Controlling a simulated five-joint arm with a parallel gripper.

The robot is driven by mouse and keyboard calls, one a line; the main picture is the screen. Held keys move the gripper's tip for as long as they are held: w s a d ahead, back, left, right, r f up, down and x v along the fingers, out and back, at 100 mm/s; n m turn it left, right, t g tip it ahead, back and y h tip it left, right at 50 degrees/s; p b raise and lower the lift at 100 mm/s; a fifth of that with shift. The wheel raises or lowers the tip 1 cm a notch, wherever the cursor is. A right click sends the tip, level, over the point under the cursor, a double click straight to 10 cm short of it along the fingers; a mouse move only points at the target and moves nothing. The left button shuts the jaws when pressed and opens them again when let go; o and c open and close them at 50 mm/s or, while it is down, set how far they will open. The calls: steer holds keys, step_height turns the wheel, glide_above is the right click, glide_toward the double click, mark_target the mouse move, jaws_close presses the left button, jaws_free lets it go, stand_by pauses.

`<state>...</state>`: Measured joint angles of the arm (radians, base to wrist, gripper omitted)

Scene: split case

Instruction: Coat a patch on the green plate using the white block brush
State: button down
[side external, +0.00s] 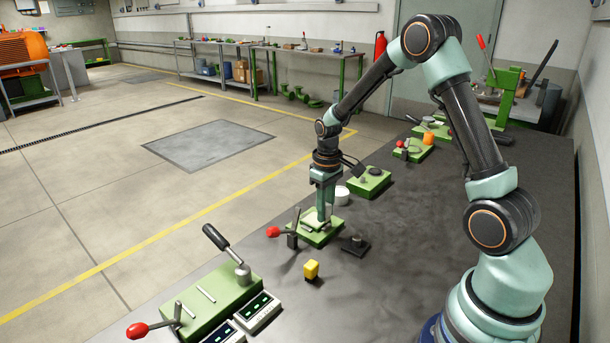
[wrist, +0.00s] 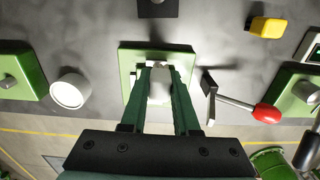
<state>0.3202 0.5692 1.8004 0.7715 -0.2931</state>
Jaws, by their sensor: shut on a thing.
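The green plate (side external: 328,237) lies on the dark bench under my gripper (side external: 323,219). It also shows in the wrist view (wrist: 128,58), where my fingers cover much of its middle. My gripper (wrist: 158,68) points down over the plate and is shut on a pale block, which looks like the white block brush (wrist: 159,88). The brush is mostly hidden by the fingers in the side view. Its lower end is at or just above the plate; I cannot tell whether it touches. No coated patch can be made out.
A lever with a red knob (wrist: 267,113) stands close beside the plate. A white cup (side external: 341,196), a yellow block (side external: 311,270) and a small black fixture (side external: 355,245) are nearby. A green fixture with levers (side external: 222,297) is at front left. Bare bench lies between the yellow block and my base.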

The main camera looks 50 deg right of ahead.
steer(key=shift+r, duration=3.1)
